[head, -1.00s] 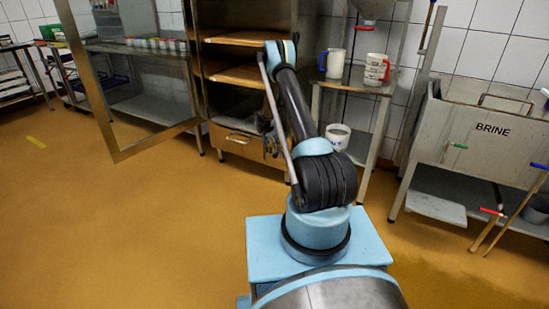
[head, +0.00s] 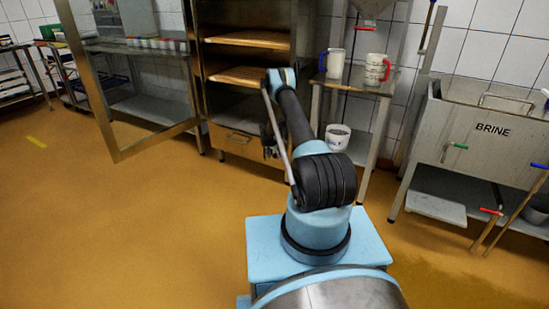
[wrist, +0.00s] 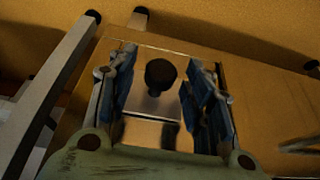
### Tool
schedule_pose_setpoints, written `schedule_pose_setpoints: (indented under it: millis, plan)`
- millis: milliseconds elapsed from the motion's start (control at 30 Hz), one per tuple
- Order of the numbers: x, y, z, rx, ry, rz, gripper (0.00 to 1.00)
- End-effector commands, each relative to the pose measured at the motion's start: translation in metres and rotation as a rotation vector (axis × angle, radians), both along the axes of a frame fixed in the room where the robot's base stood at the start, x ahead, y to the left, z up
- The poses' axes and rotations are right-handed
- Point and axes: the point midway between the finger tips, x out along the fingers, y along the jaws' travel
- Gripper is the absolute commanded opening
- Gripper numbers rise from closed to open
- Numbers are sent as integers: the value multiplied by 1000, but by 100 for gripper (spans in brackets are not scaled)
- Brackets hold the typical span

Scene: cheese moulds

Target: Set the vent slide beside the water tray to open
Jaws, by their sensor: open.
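The vent slide appears in the wrist view as a dark round knob (wrist: 160,74) on a shiny metal plate (wrist: 150,103). My gripper (wrist: 165,92) is open, with one blue-padded finger on each side of the knob. A gap shows between the knob and each finger, and I cannot see contact. In the head view my gripper (head: 272,147) is small and partly hidden behind my arm, at the right of the cabinet's low front. The water tray (head: 234,140) seems to be the drawer-like front with a handle there. The slide itself is hidden in the head view.
The open glass door (head: 120,152) of the cabinet stands out at left. A steel stand (head: 357,90) with mugs (head: 334,63) is close on the right, with a white bucket (head: 337,137) below. The brine tank (head: 480,125) is farther right. The floor at left is clear.

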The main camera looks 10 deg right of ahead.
Motion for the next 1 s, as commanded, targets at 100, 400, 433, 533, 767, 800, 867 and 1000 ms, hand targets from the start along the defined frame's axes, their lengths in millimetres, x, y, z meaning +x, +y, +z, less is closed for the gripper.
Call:
schedule_pose_setpoints:
  millis: [100,400,433,533,767,800,867,1000]
  plan:
    - [0,0,-1,0,0,0,47]
    - [0,0,-1,0,0,0,20]
    - [0,0,-1,0,0,0,13]
    - [0,0,-1,0,0,0,0]
    - [-8,-13,-1,0,0,-2,0]
    - [-10,-15,-1,0,0,-1,0]
    - [-12,-17,-1,-1,1,0,0]
    - [-12,-17,-1,-2,2,-1,0]
